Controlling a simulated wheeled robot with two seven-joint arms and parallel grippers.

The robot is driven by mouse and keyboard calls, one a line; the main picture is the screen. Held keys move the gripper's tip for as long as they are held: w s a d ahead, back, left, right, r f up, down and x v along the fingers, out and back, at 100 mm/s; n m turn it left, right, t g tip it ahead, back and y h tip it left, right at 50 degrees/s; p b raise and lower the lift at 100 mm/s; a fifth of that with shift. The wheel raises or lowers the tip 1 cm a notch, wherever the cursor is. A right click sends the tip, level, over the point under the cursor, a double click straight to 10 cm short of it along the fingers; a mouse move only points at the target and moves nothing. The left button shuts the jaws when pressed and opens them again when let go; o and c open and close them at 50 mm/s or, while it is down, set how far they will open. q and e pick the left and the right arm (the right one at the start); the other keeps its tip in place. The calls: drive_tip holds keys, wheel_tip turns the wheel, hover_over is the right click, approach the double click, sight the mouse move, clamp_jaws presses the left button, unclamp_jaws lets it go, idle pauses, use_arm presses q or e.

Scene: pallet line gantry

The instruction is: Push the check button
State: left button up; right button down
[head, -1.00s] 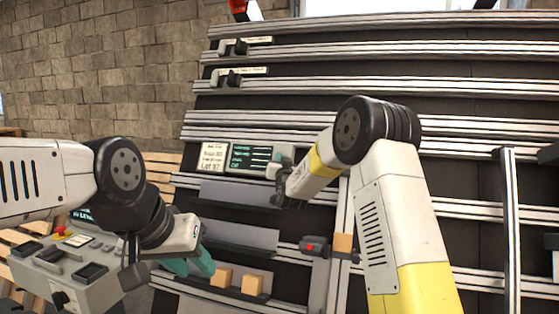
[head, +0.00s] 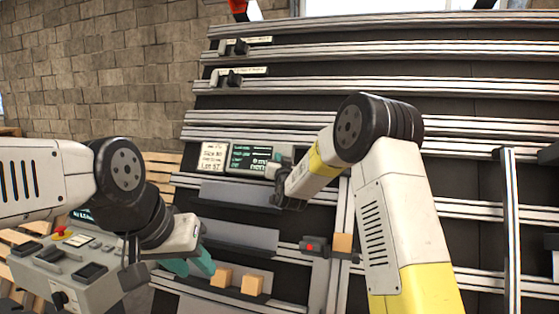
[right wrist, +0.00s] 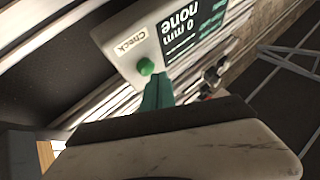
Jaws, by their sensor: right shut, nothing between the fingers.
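The check button is a round green button (right wrist: 146,66) below the word "Check" on a pale panel (right wrist: 118,42) in the right wrist view. My right gripper (right wrist: 158,92) is shut and empty, its teal fingertips right beside the button; I cannot tell whether they touch it. In the head view the panel's dark screen (head: 250,158) shows text, and my right gripper (head: 280,192) is at its right end, hiding the button. In the right wrist view the screen (right wrist: 192,25) reads "0 mm" and "none". My left gripper (head: 188,264) is low at left, its teal fingers visible, opening unclear.
A white label card (head: 213,156) is left of the screen. Two wooden blocks (head: 236,281) sit on a low ledge near my left gripper. A grey control box (head: 62,262) with a red button stands at lower left. Metal rails cross the dark rack behind.

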drive_tip(key=shift+s+a+r, duration=0.1)
drive_tip(key=shift+s, duration=0.15)
drive_tip(key=shift+s+a+r, duration=0.25)
drive_tip(key=shift+s+r, duration=0.15)
drive_tip(key=shift+s, duration=0.3)
drive_tip(key=shift+s+a+r, duration=0.2)
drive_tip(key=shift+s+r, duration=0.2)
drive_tip(key=shift+s, duration=0.3)
drive_tip(key=shift+s+a+r, duration=0.25)
drive_tip(key=shift+s+r, duration=0.15)
drive_tip(key=shift+s, duration=0.3)
drive_tip(key=shift+d, duration=0.1)
drive_tip(key=s+d+n+g+y, duration=0.1)
drive_tip(key=s+d+g, duration=0.25)
drive_tip(key=s, duration=0.55)
drive_tip(key=s+d+n+g, duration=0.1)
drive_tip(key=s+d+g, duration=0.25)
drive_tip(key=s, duration=0.45)
drive_tip(key=s+d+f+g, duration=0.2)
drive_tip(key=s+f, duration=0.1)
drive_tip(key=s, duration=0.6)
drive_tip(key=s+d+f+g, duration=0.2)
drive_tip(key=s+f, duration=0.1)
drive_tip(key=s, duration=0.6)
drive_tip(key=s+d+f+g+h, duration=0.1)
drive_tip(key=s+d+f+g, duration=0.1)
drive_tip(key=s, duration=0.8)
drive_tip(key=shift+d+f+g, duration=0.4)
drive_tip(key=shift+d+f, duration=0.2)
drive_tip(key=shift+f, duration=0.15)
